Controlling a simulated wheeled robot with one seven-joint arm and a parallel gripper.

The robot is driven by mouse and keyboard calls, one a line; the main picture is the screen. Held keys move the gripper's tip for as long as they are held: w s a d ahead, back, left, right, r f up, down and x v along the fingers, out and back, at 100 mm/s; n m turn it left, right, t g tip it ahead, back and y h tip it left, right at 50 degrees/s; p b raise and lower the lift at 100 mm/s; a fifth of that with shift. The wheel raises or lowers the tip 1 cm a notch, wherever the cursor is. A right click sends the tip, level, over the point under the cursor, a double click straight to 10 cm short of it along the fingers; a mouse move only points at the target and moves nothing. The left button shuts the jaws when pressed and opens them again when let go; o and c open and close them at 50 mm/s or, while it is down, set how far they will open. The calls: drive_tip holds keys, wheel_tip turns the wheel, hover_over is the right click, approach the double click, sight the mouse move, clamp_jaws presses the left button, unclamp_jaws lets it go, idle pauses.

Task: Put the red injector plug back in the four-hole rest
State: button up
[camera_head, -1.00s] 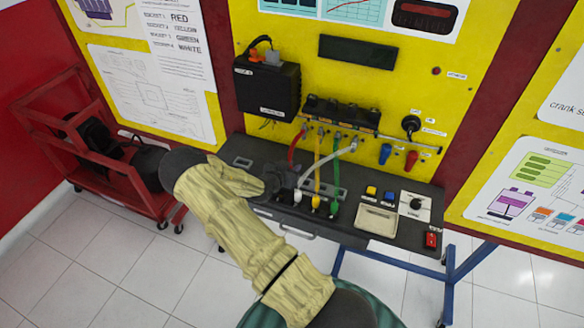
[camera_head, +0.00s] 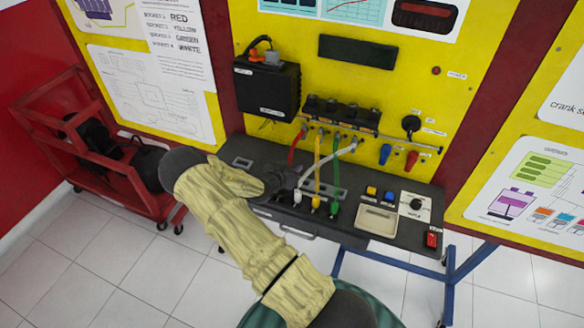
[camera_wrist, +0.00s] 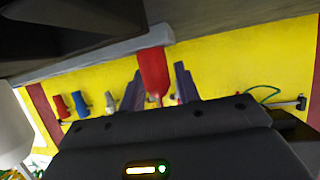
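The red injector plug (camera_wrist: 153,72) shows in the wrist view between my two dark fingers. Its far end meets a light grey bar, which looks like the four-hole rest (camera_wrist: 95,58); how deep it sits I cannot tell. My gripper (camera_wrist: 160,85) is around the plug, with a yellow gap between the plug and the right finger, so it looks open. In the head view my gripper (camera_head: 286,180) is low over the black bench and hides the red plug. The red lead (camera_head: 293,150) drops behind it. White (camera_head: 297,198), yellow (camera_head: 315,202) and green (camera_head: 334,208) plugs stand alongside.
The black bench (camera_head: 400,232) carries a beige tray (camera_head: 376,219), buttons and a red switch (camera_head: 432,239). The white lead (camera_head: 325,165) arcs close beside my gripper. The yellow board (camera_head: 330,90) rises behind. A red trolley (camera_head: 130,190) stands at left.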

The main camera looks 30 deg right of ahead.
drive_tip(key=shift+r+p+v, duration=0.2)
drive_tip(key=shift+p+v, duration=0.25)
drive_tip(key=shift+v, duration=0.75)
drive_tip(key=shift+r+p+v, duration=0.2)
drive_tip(key=shift+p+v, duration=0.2)
drive_tip(key=shift+v, duration=0.8)
drive_tip(key=shift+d, duration=0.15)
drive_tip(key=shift+w, duration=0.1)
wheel_tip(320, 180, up, 4)
drive_tip(key=shift+r+p, duration=0.2)
drive_tip(key=shift+p, duration=0.9)
drive_tip(key=o, duration=0.6)
drive_tip(key=b+v, duration=0.4)
drive_tip(key=v, duration=1.3)
drive_tip(key=shift+s, duration=0.2)
